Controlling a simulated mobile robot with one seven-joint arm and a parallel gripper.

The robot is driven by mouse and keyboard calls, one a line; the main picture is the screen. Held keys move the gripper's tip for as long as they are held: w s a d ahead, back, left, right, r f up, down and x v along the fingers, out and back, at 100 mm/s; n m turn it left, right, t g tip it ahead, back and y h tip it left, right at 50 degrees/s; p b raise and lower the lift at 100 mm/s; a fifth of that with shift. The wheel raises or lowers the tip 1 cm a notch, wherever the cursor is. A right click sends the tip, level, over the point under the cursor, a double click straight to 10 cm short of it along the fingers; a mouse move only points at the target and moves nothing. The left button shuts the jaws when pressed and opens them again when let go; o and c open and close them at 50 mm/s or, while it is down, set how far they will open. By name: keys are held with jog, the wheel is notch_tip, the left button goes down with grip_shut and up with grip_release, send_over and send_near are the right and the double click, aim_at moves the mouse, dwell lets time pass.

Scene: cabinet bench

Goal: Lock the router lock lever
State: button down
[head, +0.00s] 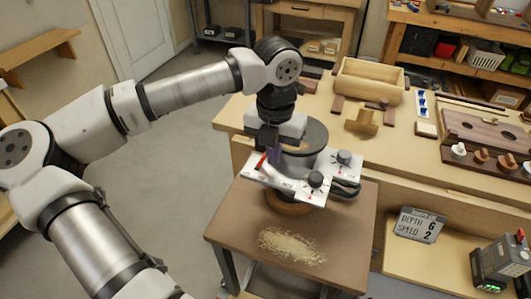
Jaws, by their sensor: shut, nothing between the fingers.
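The router (303,137) stands on the small brown table, with a round dark-rimmed top and a white base (290,190) carrying black knobs. A small red lever (261,162) shows on the left side of the router, pointing up and slightly tilted. I take it for the lock lever; its exact lock position is too small to tell. My gripper (269,148) points down, shut and empty, just above and to the right of the red lever. I cannot tell whether the fingertips touch the lever or the router. My gripper hides part of the router's left side.
Sawdust (291,245) lies on the small table (225,229) in front of the router. The bench behind holds a wooden box (369,82), a wooden block (361,122) and a board with knobs. A sign (419,225) stands on the lower shelf at right.

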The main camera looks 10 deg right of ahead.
jog(key=shift+w+a+b, duration=0.3)
jog(key=shift+w+a, duration=0.45)
jog(key=shift+a, duration=0.25)
jog(key=shift+d+r, duration=0.1)
jog(key=shift+r, duration=0.05)
jog(key=shift+s+d+r+p, duration=0.2)
jog(key=shift+r, duration=0.25)
jog(key=shift+s+d+r+p, duration=0.2)
jog(key=shift+r, duration=0.25)
notch_tip(320, 180, up, 7)
jog(key=p, duration=0.3)
dwell(0.5)
dwell(0.3)
